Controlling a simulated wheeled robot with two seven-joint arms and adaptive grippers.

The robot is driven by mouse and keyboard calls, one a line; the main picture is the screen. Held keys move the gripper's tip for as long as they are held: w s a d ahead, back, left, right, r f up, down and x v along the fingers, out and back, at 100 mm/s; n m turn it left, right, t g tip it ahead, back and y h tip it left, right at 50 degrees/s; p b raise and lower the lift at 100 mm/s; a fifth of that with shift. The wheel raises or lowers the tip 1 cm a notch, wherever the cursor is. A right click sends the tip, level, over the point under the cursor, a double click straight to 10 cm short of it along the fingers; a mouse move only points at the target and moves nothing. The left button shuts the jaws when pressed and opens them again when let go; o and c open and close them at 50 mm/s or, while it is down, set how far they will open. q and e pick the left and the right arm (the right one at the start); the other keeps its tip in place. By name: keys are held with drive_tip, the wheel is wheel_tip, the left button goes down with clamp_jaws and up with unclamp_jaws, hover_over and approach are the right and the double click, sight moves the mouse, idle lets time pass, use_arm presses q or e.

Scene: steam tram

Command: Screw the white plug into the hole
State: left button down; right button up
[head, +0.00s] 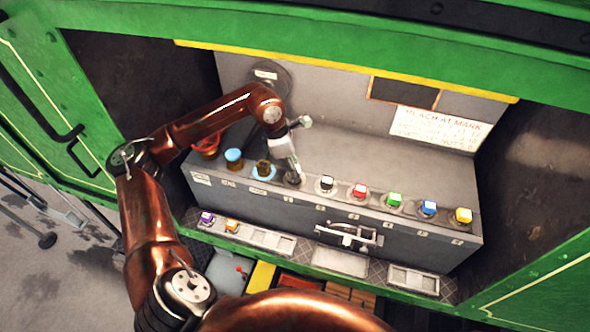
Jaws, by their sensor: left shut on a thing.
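A white-topped plug (326,183) stands upright in a row on the front edge of the grey box (390,224). My left gripper (292,176) reaches down just left of it and is shut on a small dark thing at the box's front edge. The fingers hide most of that thing and whatever opening is under it, so I cannot tell its colour or how deep it sits. My right gripper is out of view.
Red (360,190), green (394,200), blue (428,208) and yellow (463,216) plugs continue the row rightward. Purple (206,218) and orange (231,226) plugs sit on the lower ledge. A latch (348,236) juts from the box front. The box top behind the row is clear.

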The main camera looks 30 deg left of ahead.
use_arm(q)
drive_tip(key=shift+m, duration=0.6)
drive_tip(key=c, duration=1.4)
unclamp_jaws()
drive_tip(key=shift+o, duration=0.8)
drive_tip(key=o, duration=0.5)
drive_tip(key=shift+r, duration=0.15)
drive_tip(key=shift+r, duration=0.4)
drive_tip(key=shift+r+p, duration=0.55)
drive_tip(key=shift+r, duration=0.1)
